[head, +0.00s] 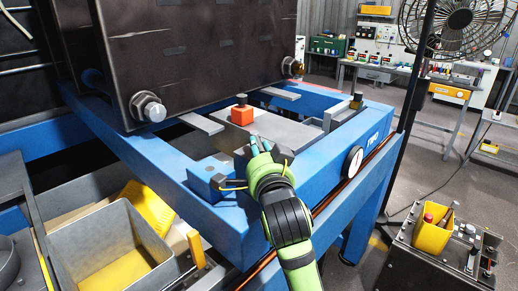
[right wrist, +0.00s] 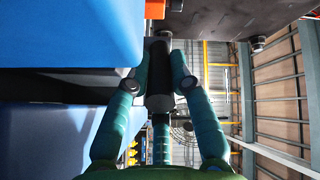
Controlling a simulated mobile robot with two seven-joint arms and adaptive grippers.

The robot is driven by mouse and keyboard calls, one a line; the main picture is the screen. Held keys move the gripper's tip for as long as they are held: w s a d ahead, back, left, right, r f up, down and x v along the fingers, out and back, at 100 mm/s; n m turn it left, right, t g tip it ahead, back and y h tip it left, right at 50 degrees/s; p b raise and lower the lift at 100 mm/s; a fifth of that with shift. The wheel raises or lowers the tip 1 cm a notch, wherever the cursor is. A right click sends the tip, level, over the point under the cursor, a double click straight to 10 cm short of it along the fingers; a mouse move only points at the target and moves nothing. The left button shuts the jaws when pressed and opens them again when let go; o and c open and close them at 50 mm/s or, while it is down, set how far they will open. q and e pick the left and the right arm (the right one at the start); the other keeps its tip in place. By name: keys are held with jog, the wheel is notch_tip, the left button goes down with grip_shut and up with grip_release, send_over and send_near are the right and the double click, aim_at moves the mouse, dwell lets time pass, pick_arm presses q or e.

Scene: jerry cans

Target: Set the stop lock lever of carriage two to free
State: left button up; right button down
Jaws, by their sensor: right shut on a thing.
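My right gripper (head: 258,148) reaches over the front rail of the blue machine frame (head: 340,178). In the right wrist view, its green fingers (right wrist: 158,82) are shut around a dark cylindrical lever handle (right wrist: 160,60). The hand hides this lever in the head view, so its setting cannot be read. An orange block with a dark knob (head: 242,116) sits on a grey plate just behind the hand; orange also shows at the top of the right wrist view (right wrist: 155,8). My left gripper is not in view.
A large dark block with bolts (head: 190,50) stands behind and left of the hand. A round gauge (head: 352,161) is on the frame's right side. A grey bin (head: 100,235) lies at lower left. A yellow cup (head: 433,232) stands on a cart at right. A fan (head: 445,25) stands behind.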

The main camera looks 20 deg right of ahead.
dwell(0.4)
jog(key=c, duration=1.1)
grip_release()
jog(key=shift+s+a, duration=0.2)
jog(key=shift+s, duration=1.05)
jog(key=shift+s+a, duration=0.25)
jog(key=shift+s, duration=0.95)
jog(key=shift+s+a, duration=0.2)
jog(key=shift+s, duration=1.05)
